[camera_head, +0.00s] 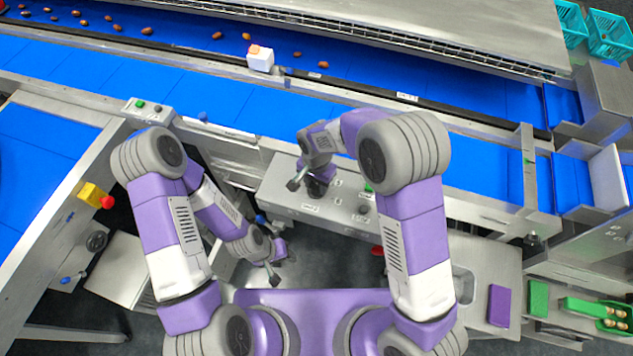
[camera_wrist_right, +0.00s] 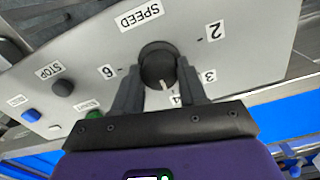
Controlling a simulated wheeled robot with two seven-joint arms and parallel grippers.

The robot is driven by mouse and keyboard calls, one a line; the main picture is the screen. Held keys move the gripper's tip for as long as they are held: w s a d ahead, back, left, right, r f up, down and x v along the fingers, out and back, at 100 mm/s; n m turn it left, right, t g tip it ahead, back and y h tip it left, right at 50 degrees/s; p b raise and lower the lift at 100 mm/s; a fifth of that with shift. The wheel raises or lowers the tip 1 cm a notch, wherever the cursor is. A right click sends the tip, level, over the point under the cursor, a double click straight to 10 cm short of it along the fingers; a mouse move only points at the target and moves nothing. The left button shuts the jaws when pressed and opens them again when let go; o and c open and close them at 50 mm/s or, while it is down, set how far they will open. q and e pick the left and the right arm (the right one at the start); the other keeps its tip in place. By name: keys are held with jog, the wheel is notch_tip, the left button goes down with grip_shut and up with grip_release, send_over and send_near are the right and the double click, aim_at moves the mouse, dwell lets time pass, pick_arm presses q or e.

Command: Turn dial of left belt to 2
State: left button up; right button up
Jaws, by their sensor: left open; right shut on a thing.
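The speed dial (camera_wrist_right: 158,66) is a round black knob with a white pointer line on a grey control panel (camera_wrist_right: 190,15). It shows in the right wrist view, where the printed numbers 2, 3, 4 and 6 appear upside down. The pointer faces down in that picture, near the 4. My right gripper (camera_wrist_right: 160,90) is shut on the dial, one finger on each side. In the head view my right gripper (camera_head: 317,190) is over the panel (camera_head: 275,186) and hides the dial. My left gripper (camera_head: 284,248) hangs open below the panel, touching nothing visible.
Blue belts (camera_head: 250,103) carry several dates at the back. A red emergency button (camera_head: 107,202) is on the left frame.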

jog(key=shift+n, duration=0.4)
jog(key=shift+c, duration=0.4)
jog(key=n+b, duration=0.1)
jog(key=n, duration=0.2)
jog(key=shift+n, duration=0.4)
jog(key=n+b, duration=0.1)
jog(key=n, duration=0.4)
jog(key=shift+a+n, duration=0.1)
jog(key=shift+n, duration=0.2)
jog(key=n, duration=0.9)
jog(key=shift+n, duration=0.5)
jog(key=o, duration=1.1)
jog(key=shift+c, duration=0.2)
jog(key=shift+r, duration=0.1)
